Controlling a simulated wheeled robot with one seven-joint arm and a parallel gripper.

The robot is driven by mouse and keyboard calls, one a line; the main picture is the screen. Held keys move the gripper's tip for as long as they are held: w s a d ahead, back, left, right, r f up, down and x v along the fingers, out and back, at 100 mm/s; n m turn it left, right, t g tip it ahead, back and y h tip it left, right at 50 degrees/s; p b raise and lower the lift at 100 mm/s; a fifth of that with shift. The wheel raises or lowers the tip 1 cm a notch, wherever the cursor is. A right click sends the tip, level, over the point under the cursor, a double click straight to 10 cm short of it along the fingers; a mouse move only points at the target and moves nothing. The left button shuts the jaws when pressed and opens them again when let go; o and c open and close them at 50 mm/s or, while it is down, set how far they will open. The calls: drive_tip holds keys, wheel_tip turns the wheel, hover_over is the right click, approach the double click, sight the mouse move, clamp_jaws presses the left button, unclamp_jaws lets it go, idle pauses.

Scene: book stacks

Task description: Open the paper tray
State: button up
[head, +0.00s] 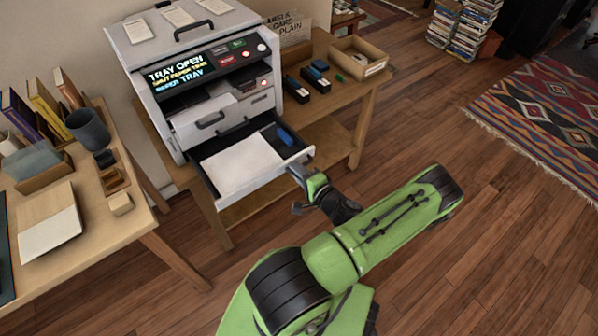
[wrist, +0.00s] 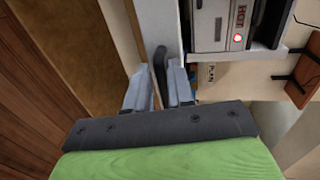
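The paper tray (head: 262,183) is the lowest drawer of the grey printer-like machine (head: 182,68) in the head view. It stands pulled out, with white paper (head: 238,165) and a blue item (head: 285,136) inside. My gripper (head: 305,178) is at the tray's front, by its dark handle. In the wrist view, the black handle (wrist: 160,68) lies between the two fingers of my gripper (wrist: 158,88), which look closed on it. The machine's screen (head: 180,74) shows "TRAY OPEN".
The machine stands on a wooden table (head: 335,115) with black holders and a wooden box (head: 358,58). A desk (head: 110,215) with books and a cup is at left.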

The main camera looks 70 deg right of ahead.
drive_tip(key=p+v, duration=0.3)
drive_tip(key=v, duration=1.2)
drive_tip(key=shift+s+a, duration=0.2)
drive_tip(key=shift+s, duration=0.15)
drive_tip(key=shift+r, duration=0.15)
